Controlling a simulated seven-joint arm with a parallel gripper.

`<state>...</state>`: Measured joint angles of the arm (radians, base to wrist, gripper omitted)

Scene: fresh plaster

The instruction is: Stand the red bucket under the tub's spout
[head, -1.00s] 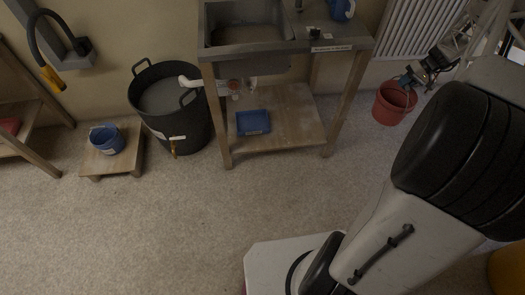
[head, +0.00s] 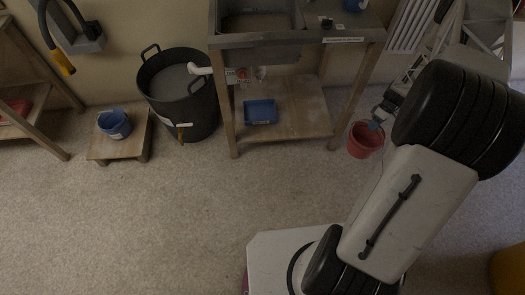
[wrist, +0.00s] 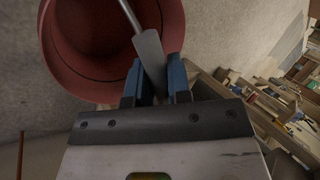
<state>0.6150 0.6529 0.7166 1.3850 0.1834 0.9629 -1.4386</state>
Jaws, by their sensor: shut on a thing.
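The red bucket (head: 365,141) is right of the sink bench in the head view, its open top facing up. My gripper (head: 378,122) is at its upper rim. In the wrist view my gripper (wrist: 158,85) has its blue fingers closed around a grey strip, which looks like the handle of the red bucket (wrist: 78,72). Whether the bucket's base touches the floor is unclear. The black tub (head: 190,108) stands left of the bench, filled with grey matter. Its small yellowish spout (head: 181,133) is low on the front, above bare floor.
A blue bucket (head: 116,125) sits on a low wooden stand (head: 137,143) left of the tub. The sink bench (head: 300,127), with a blue tray (head: 261,112) on its lower shelf, stands between the tub and the red bucket. The floor in front is clear.

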